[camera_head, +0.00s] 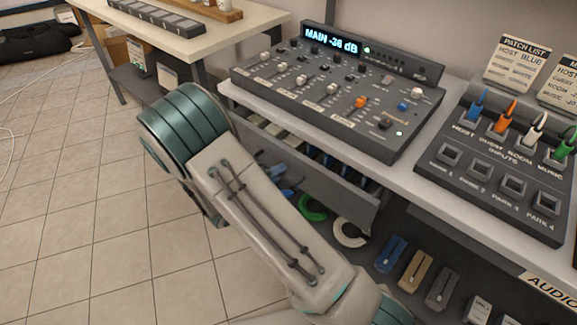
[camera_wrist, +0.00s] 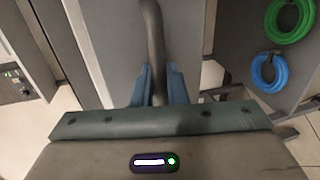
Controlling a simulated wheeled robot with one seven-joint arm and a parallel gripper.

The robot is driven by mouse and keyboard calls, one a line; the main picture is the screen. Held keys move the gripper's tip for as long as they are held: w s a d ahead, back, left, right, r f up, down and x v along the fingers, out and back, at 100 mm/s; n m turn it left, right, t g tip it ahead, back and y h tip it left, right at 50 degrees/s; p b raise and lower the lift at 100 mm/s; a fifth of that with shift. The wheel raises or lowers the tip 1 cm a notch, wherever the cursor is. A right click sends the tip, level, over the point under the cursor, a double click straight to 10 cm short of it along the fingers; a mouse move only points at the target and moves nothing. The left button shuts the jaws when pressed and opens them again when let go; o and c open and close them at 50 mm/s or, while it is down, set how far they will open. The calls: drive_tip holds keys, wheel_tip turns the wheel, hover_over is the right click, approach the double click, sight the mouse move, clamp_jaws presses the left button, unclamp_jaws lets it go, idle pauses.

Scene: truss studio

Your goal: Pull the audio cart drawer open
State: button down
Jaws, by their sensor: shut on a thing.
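The audio cart drawer has a grey front panel (camera_head: 325,188) below the cart's white top in the head view. A gap shows between the top and the panel, with blue and pale items behind it, so the drawer looks partly open. In the wrist view, a dark bar handle (camera_wrist: 153,40) runs along the grey drawer front (camera_wrist: 105,40). My gripper (camera_wrist: 158,88) is shut on this handle, with one blue finger on each side. In the head view my arm hides most of the gripper and handle.
A mixer (camera_head: 335,90) and a patch box (camera_head: 495,165) stand on the cart top. Green (camera_head: 313,208) and white (camera_head: 351,232) cable coils hang below the drawer. Several small boxes (camera_head: 415,270) sit on the lower shelf.

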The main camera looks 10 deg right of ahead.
drive_tip(key=f+b+v, duration=0.2)
drive_tip(key=v, duration=0.7)
drive_tip(key=f+b+v, duration=0.2)
drive_tip(key=v, duration=0.8)
drive_tip(key=shift+s+a, duration=0.3)
drive_tip(key=shift+a, duration=0.15)
drive_tip(key=c, duration=1.8)
unclamp_jaws()
drive_tip(key=shift+a, duration=0.1)
drive_tip(key=p+v, duration=0.1)
drive_tip(key=v, duration=1.2)
drive_tip(key=shift+s+a+r, duration=0.1)
drive_tip(key=shift+s+a, duration=0.15)
